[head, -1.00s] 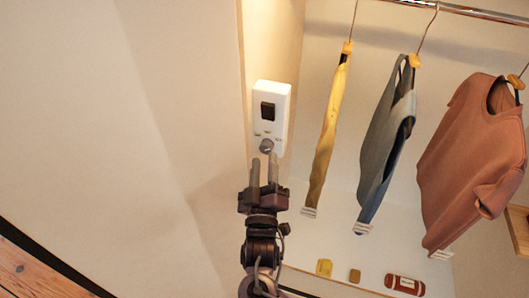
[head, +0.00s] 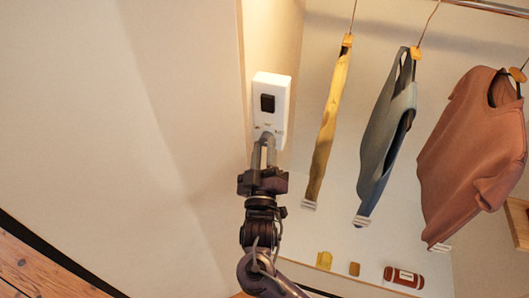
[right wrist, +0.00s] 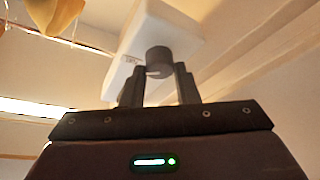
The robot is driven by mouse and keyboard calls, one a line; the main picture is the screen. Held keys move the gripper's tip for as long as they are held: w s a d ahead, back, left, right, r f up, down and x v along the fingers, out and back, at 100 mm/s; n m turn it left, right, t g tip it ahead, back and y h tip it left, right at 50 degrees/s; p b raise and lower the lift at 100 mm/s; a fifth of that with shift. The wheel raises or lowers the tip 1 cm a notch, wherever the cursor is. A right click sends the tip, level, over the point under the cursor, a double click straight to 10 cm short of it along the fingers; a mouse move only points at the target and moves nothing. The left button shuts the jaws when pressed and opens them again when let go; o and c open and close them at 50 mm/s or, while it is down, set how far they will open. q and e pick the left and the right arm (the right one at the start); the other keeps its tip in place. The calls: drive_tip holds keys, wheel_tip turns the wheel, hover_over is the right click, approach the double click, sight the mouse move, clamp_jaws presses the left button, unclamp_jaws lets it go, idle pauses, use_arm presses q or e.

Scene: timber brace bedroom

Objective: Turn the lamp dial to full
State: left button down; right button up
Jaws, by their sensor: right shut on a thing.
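The white switch box (head: 270,98) is fixed to the wall beside the closet opening, with a dark rocker switch (head: 267,104) on its upper part. My right gripper (head: 263,146) reaches up to the lower end of the box, and its fingers cover the dial in the head view. In the right wrist view, the grey round dial (right wrist: 159,60) sticks out from the white box, and the right gripper's two fingers (right wrist: 159,85) are shut on it, one on each side. My left gripper is not in view.
Hanging clothes, a yellow one (head: 327,125), a blue-grey one (head: 387,138) and a rust shirt (head: 470,155), are to the right in the closet. Small items, including a red-brown one (head: 404,278), lie below them. The wall (head: 100,120) on the left is bare.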

drive_tip(key=shift+f+m, duration=0.25)
drive_tip(key=shift+m, duration=0.15)
drive_tip(key=shift+r, duration=0.15)
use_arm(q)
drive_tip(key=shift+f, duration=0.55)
use_arm(e)
drive_tip(key=o, duration=0.7)
